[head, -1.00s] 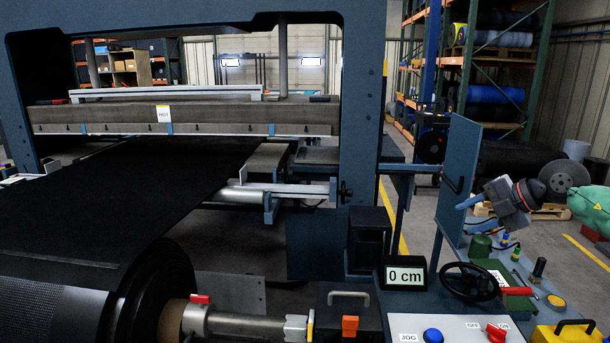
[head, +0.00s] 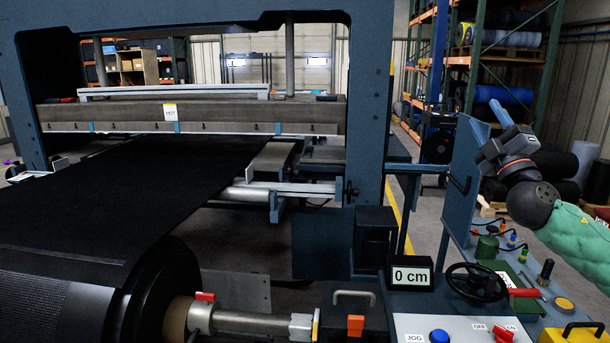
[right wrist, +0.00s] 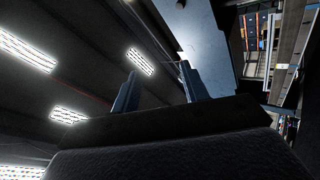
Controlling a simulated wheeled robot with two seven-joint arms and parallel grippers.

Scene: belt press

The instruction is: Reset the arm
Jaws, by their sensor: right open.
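My right gripper (head: 487,115) is raised at the right side in the head view, beside the upper part of a blue upright panel (head: 462,165). Its two blue fingers are apart, with nothing between them. In the right wrist view, the open fingers (right wrist: 158,69) point up, with a blue-grey panel (right wrist: 200,35) behind them and ceiling lights to the left. My right arm, with a green sleeve, comes in from the right edge. I do not see my left gripper.
Below the right arm is a bench with a black handwheel (head: 476,282), a display (head: 411,276) reading 0 cm, a blue jog button (head: 439,336) and a red switch (head: 502,334). The press (head: 190,115) with a black belt (head: 130,195) fills the left.

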